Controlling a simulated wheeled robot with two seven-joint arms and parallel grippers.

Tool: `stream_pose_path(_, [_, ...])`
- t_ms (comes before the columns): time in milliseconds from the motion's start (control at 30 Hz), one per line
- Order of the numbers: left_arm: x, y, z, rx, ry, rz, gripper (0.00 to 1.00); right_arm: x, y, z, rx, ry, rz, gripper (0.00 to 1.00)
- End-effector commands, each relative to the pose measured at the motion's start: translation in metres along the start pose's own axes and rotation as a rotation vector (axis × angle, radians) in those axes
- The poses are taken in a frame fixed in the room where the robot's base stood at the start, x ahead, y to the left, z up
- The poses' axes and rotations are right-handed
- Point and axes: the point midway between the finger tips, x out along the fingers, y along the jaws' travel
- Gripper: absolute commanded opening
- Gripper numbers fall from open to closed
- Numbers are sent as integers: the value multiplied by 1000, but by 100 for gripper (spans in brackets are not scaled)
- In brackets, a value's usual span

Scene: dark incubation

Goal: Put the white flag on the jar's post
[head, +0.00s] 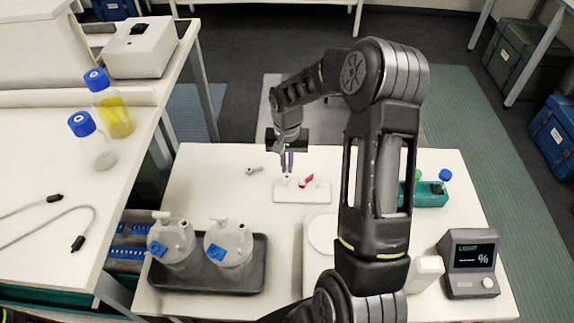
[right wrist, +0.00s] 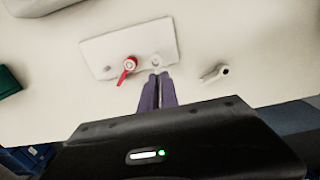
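A small white flag (head: 255,170) lies on the table left of a flat white plate (head: 315,193); in the right wrist view the flag (right wrist: 216,74) shows right of the plate (right wrist: 110,42). A red flag (head: 305,181) is on the plate, beside a small white knob (right wrist: 155,60). Two lidded white jars, one left (head: 172,240) and one right (head: 229,243), each have a blue tag and stand upright. A post rises from each lid. My right gripper (head: 287,165) points down near the plate, its purple fingers close together with nothing visible between them. My left gripper is out of view.
The jars stand in a dark tray (head: 252,280). A green rack (head: 430,195) and a light meter (head: 468,262) are at the right. Two blue-capped bottles (head: 115,115) stand on the left bench. My right arm hides part of the table.

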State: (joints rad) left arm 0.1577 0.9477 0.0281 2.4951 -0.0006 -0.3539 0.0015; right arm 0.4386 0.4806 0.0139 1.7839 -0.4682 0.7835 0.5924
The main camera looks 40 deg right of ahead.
Motion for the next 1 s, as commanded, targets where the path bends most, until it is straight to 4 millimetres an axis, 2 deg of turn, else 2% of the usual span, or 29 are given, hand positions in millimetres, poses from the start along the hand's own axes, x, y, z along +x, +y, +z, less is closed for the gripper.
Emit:
stream_pose_path(333, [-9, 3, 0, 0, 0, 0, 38, -16, 0, 0, 0, -1, 0, 0])
stream_pose_path(833, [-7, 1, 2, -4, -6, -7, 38, -17, 0, 0, 0, 0, 0, 0])
stream_pose_path(933, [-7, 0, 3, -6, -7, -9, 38, -14, -14, 6, -46, -2, -1, 0])
stream_pose_path(1000, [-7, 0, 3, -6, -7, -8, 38, -10, -30, 14, -105, -2, -1, 0])
